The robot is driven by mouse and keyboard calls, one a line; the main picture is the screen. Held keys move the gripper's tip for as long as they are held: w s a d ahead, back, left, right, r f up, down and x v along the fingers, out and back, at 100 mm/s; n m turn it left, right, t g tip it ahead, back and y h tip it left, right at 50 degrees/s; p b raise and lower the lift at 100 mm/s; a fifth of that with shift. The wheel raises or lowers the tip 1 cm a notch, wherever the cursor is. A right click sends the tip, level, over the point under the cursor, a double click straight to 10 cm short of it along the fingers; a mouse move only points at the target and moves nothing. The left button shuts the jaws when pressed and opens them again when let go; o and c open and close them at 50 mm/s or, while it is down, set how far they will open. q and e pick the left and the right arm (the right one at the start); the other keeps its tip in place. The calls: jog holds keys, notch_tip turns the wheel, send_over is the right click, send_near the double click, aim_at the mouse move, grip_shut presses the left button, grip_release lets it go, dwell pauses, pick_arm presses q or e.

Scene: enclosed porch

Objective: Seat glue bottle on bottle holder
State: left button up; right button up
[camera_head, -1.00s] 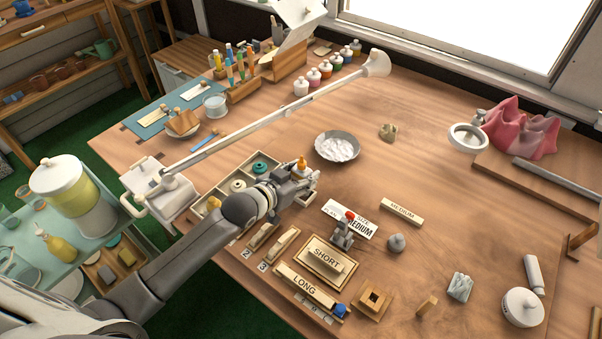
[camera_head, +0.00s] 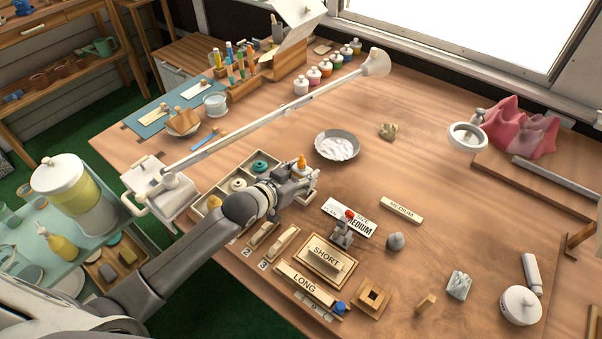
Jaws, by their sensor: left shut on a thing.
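The glue bottle, pale with an orange cap (camera_head: 302,161), stands about upright at the end of my left arm. My left gripper (camera_head: 309,181) is shut on it, and the fingers hide most of its body. They are over the table beside the compartment tray's right end; the exact height is hard to tell. A square wooden block with a square opening (camera_head: 385,295), which looks like the bottle holder, sits near the table's front edge. It lies to the right of and nearer than the gripper, apart from the bottle, and appears empty. My right gripper is not in view.
A small clamp-like stand with a red knob (camera_head: 342,232), a SHORT board (camera_head: 309,265) and a LONG board (camera_head: 286,271) lie between gripper and block. A grey knob (camera_head: 395,241) and small wooden piece (camera_head: 426,303) are nearby. A lamp arm (camera_head: 270,118) crosses behind. The table's centre right is clear.

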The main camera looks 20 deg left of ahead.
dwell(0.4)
pick_arm(q)
jog(key=shift+r, duration=0.1)
jog(key=shift+p, duration=0.55)
dwell(0.7)
jog(key=shift+f+b, duration=0.85)
jog(key=shift+f, duration=0.55)
dwell(0.7)
jog(key=o, duration=1.2)
jog(key=shift+o, duration=0.3)
jog(key=o, duration=0.5)
jog(key=shift+o, duration=0.2)
